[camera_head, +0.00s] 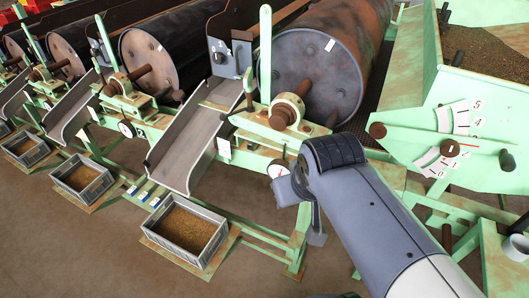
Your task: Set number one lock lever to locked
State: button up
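A tall pale green lever (265,55) stands upright in front of the nearest drum (318,75). Similar green levers stand at the second drum (107,42) and farther left (30,38). I cannot read which lever is number one, nor any locked mark. My gripper (300,205) is at the end of my grey arm, right of the nearest chute and in front of the green frame, below the nearest lever and apart from it. Its fingers are mostly hidden by my wrist, so its opening is unclear.
A grey chute (190,150) slopes down toward a crate of brown grain (218,220). A dial panel (452,150) with numbered scales and a dark-knobbed handle (507,160) is at the right. A small round gauge (277,168) sits beside my wrist. Brown floor (90,250) is free at the lower left.

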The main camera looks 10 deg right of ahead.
aim_at(223, 117)
jog(key=i+j+z, duration=0.15)
jog(key=i+j, duration=0.55)
jog(key=i, duration=0.15)
